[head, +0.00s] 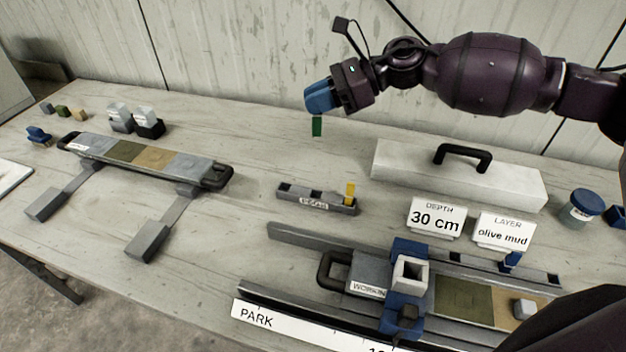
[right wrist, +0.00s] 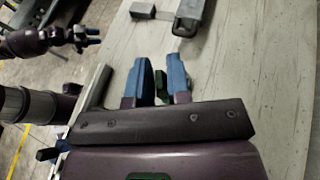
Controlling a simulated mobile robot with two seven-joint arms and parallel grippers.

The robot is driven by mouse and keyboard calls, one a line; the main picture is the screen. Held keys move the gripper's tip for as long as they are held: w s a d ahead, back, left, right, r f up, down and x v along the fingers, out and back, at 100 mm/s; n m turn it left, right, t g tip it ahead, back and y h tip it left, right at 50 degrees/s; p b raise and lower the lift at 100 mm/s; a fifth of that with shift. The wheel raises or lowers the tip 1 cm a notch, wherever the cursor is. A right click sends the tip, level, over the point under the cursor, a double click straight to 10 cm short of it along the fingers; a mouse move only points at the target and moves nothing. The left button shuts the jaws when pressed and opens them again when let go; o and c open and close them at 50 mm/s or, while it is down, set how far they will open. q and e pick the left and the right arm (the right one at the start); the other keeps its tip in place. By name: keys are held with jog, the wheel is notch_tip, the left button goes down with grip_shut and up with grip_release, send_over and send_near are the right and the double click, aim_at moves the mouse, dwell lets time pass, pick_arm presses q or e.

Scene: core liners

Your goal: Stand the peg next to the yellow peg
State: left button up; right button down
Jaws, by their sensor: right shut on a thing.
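My right gripper (head: 319,100) is raised above the table. Its blue fingers are shut on a green peg (head: 317,127), which hangs roughly upright below them. In the right wrist view the green peg (right wrist: 161,85) shows between the two blue fingers. The yellow peg (head: 350,190) stands upright in the right end of a small grey rack (head: 296,196). Dark square openings show in the rack to its left. The green peg is behind and above this rack, apart from it. My left gripper (right wrist: 88,36) shows small in the right wrist view; its jaw state is unclear.
A white box with a black handle (head: 455,185) lies right of the rack. Signs reading 30 cm (head: 436,217) and olive mud (head: 503,231) stand in front. A liner cradle with a blue clamp (head: 404,310) is nearest. Another liner (head: 120,152) lies left.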

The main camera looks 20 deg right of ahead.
notch_tip(320, 180, down, 18)
jog(key=shift+r+b, duration=0.15)
jog(key=shift+b, duration=0.2)
jog(key=shift+f, duration=0.25)
jog(key=shift+f+b, duration=0.2)
jog(key=shift+b, duration=0.1)
jog(key=shift+f, duration=0.2)
